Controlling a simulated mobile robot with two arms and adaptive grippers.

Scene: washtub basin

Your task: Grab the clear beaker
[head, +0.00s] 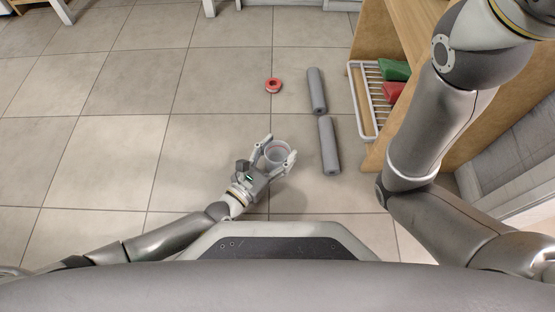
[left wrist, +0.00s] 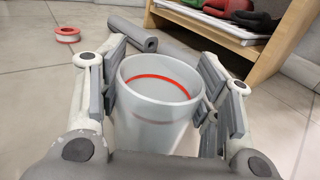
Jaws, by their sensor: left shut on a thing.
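The clear beaker (head: 277,153) is a translucent cup with a red ring near its rim. My left gripper (head: 276,154) is shut on it, with one finger on each side. In the left wrist view the beaker (left wrist: 158,100) stands upright between the grey finger pads of the left gripper (left wrist: 160,95). Its lower part is hidden by the gripper's palm. I cannot tell whether it touches the floor. My right arm comes in at the right of the head view, and its gripper is out of the picture.
A red and white tape roll (head: 273,86) lies on the tiled floor beyond the beaker. Two grey foam cylinders (head: 317,90) (head: 328,146) lie to its right. A wooden shelf (head: 375,40) with a white rack (head: 362,100) holding green and red items stands at the right. The floor at left is clear.

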